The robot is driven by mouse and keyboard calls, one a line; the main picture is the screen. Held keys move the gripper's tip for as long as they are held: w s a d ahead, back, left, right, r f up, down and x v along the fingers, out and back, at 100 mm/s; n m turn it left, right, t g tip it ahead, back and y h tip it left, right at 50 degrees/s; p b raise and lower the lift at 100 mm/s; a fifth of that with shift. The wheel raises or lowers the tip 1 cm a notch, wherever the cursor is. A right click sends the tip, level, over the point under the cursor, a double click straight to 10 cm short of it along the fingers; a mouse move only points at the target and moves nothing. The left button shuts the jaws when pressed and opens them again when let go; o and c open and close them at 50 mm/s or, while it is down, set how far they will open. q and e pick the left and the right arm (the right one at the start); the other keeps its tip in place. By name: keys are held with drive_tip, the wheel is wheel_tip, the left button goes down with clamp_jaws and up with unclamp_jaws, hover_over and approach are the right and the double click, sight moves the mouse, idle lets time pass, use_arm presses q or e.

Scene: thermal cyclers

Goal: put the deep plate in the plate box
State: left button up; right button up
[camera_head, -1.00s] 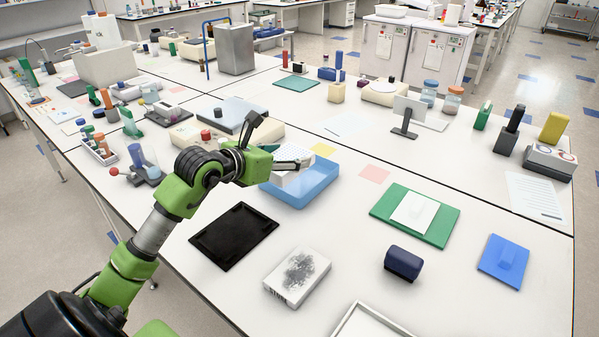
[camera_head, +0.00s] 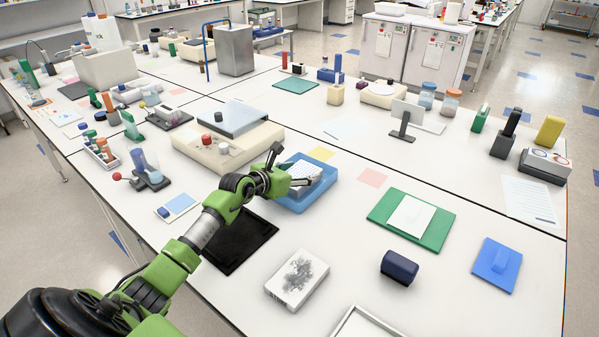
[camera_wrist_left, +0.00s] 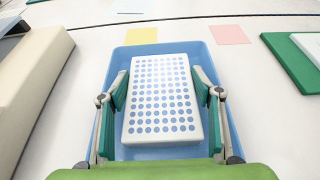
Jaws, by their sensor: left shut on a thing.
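The deep plate (camera_wrist_left: 160,98) is a white block with a grid of blue wells. My left gripper (camera_wrist_left: 162,98) is shut on its two long sides in the left wrist view. The plate sits over the inside of the plate box (camera_wrist_left: 137,60), a blue open tray whose rim shows around it. Whether the plate touches the box floor I cannot tell. In the head view, my left gripper (camera_head: 296,172) is at the blue box (camera_head: 309,197), partly covering the plate (camera_head: 303,168). My right gripper is not in view.
A black mat (camera_head: 240,245) lies in front left, and a white box (camera_head: 297,279) nearer the front. A green mat (camera_head: 385,213) with a white sheet lies right.

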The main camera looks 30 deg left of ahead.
use_arm(q)
drive_tip(key=shift+f, duration=0.25)
drive_tip(key=shift+f, duration=0.15)
drive_tip(key=o, duration=1.1)
drive_tip(key=shift+o, duration=0.2)
